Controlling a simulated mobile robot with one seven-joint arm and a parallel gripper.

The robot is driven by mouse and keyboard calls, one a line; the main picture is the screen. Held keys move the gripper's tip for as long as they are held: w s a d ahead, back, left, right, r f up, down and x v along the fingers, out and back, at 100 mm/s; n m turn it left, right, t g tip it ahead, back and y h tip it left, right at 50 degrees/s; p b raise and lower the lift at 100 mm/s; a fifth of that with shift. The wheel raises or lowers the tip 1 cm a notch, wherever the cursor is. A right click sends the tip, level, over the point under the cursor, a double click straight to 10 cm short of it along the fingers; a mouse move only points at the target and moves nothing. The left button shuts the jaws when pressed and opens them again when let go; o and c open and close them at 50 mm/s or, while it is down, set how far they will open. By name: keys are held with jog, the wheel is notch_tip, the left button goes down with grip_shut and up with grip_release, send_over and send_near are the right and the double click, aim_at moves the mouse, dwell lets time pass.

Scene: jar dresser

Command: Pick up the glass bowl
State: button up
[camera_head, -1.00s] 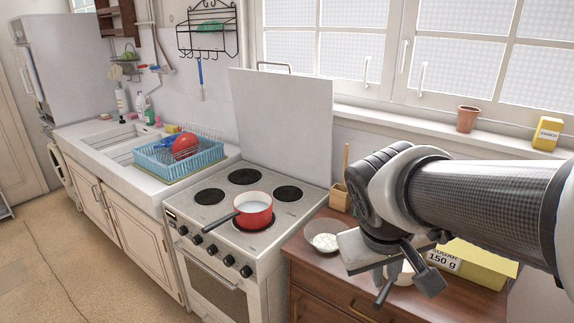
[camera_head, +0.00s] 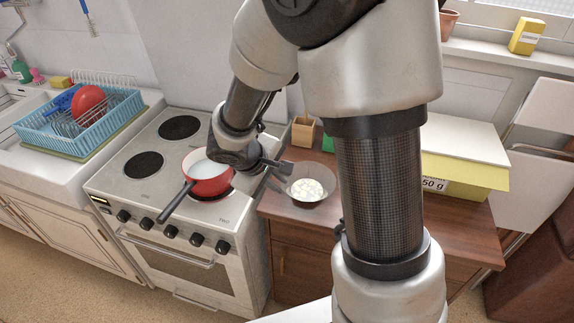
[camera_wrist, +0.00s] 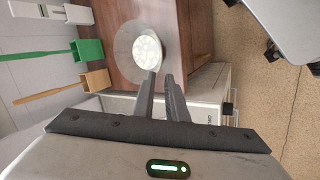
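The glass bowl (camera_head: 323,199) is clear, holds white pieces, and stands upright on the wooden dresser top just right of the stove. It also shows in the wrist view (camera_wrist: 124,42). My gripper (camera_head: 281,176) is at the bowl's left edge, with its fingers a small gap apart. In the wrist view the fingertips (camera_wrist: 160,74) overlap the bowl's near rim. The left finger lies over the bowl and the right one at its edge. I cannot tell whether they touch the glass or whether the rim is between them.
A red pan (camera_head: 213,187) with white liquid sits on the stove (camera_head: 133,185), close under my wrist. A wooden box (camera_head: 303,132) and a green object (camera_head: 328,144) stand behind the bowl. A yellow sugar box (camera_head: 478,180) is at the right.

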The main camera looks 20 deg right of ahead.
jog(key=b+x, duration=0.1)
jog(key=x, duration=1)
jog(key=shift+w+a+f, duration=0.1)
jog(key=shift+f, duration=0.25)
jog(key=shift+x, duration=3.1)
jog(key=shift+w+r, duration=0.1)
jog(key=shift+w, duration=0.05)
grip_shut()
jog(key=shift+r, duration=0.1)
